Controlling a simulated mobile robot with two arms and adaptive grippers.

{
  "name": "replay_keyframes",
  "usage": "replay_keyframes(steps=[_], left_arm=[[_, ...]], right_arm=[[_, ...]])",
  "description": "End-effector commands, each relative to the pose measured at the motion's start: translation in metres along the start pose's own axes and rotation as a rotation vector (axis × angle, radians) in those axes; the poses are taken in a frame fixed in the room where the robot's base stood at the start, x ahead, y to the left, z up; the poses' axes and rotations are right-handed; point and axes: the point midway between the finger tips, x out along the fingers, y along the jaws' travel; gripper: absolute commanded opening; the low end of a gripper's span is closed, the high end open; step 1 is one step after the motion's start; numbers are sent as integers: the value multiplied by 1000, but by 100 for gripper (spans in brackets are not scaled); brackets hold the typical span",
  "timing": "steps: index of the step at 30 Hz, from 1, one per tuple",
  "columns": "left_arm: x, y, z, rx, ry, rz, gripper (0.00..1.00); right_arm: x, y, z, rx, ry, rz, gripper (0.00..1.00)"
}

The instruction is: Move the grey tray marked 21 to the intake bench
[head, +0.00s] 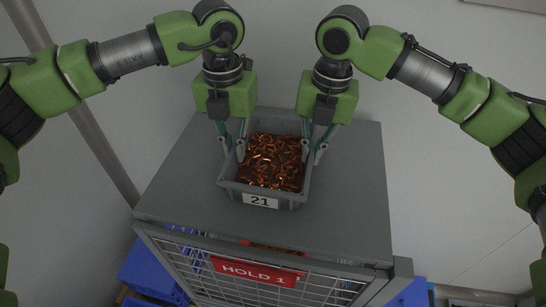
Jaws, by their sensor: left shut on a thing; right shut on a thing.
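The grey tray marked 21 (260,201) is on or just above the grey top of a cage labelled HOLD 1; I cannot tell which. It is filled with shiny copper-coloured pieces (270,160). My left gripper (233,154) points down and is shut on the tray's left wall. My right gripper (313,155) points down and is shut on the tray's right wall. The parts of the walls between the fingers are hidden. The intake bench cannot be made out in this view.
The cage top (345,200) is clear around the tray. A red HOLD 1 sign (257,271) hangs on the mesh front. Blue bins (150,268) stand low at the left, with more blue at the lower right. A pale wall stands behind.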

Motion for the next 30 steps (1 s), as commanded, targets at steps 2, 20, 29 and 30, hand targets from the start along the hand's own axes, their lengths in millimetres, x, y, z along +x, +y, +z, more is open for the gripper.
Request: replay_keyframes(steps=[2, 20, 29, 30], left_arm=[[0, 1, 0, -1, 0, 3, 0], [-32, 1, 0, -1, -2, 4, 0], [-52, 1, 0, -1, -1, 5, 0], [-52, 1, 0, -1, -1, 5, 0]], right_arm=[[0, -1, 0, 2, -1, -3, 0], [-31, 1, 1, 3, -2, -4, 0], [-51, 2, 1, 3, -1, -6, 0], [-51, 2, 1, 3, -1, -6, 0]])
